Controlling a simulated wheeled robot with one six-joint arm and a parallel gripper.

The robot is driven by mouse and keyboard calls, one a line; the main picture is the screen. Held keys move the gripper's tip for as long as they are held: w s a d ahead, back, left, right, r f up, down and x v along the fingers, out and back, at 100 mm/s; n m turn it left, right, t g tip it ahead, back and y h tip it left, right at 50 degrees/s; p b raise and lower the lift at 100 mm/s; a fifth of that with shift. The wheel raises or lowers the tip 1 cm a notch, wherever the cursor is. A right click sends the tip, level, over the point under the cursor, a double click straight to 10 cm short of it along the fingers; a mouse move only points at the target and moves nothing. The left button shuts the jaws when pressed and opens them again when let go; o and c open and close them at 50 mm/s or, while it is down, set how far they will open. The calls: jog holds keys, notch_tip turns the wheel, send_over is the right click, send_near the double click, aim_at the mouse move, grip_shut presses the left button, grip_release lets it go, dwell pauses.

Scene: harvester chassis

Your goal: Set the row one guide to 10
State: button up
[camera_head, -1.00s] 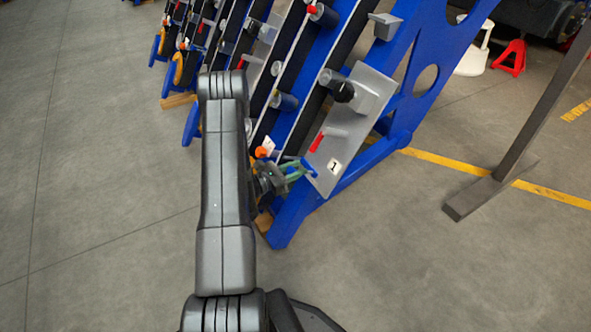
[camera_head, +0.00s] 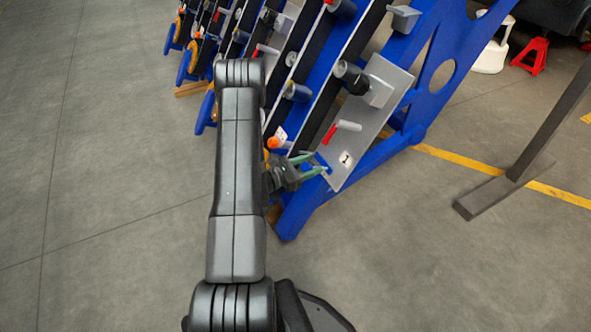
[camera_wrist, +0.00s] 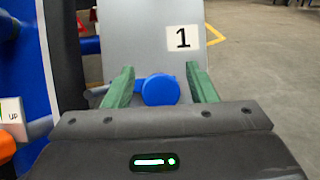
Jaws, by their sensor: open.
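The row one guide is a grey tilted plate (camera_head: 357,125) on the blue frame, marked with a "1" label (camera_head: 346,158); the label also shows in the wrist view (camera_wrist: 182,38). A red piece (camera_head: 330,134) and a grey cylinder sit on the plate. My gripper (camera_head: 319,161) is at the plate's lower end with its green fingers apart. In the wrist view, a round blue knob (camera_wrist: 160,90) lies between the two fingers of my gripper (camera_wrist: 160,68), with a visible gap on each side. Any number scale is too small to read.
A black knob (camera_head: 351,78) sits higher on the plate. An orange knob (camera_head: 274,143) and a white "UP" tag (camera_wrist: 13,110) are left of my gripper. More rows continue to the upper left. A dark metal post (camera_head: 540,125) stands right. Floor in front is clear.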

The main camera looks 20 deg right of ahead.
jog(key=s+a+p, duration=0.1)
jog(key=a+p, duration=0.1)
jog(key=a, duration=1.1)
jog(key=shift+a, duration=0.15)
jog(key=d, duration=0.4)
jog(key=d+b, duration=0.1)
jog(key=d, duration=0.4)
jog(key=w+d+b, duration=0.1)
jog(key=d, duration=0.3)
jog(key=shift+d, duration=0.3)
jog(key=shift+w, duration=0.35)
jog(key=shift+r, duration=0.1)
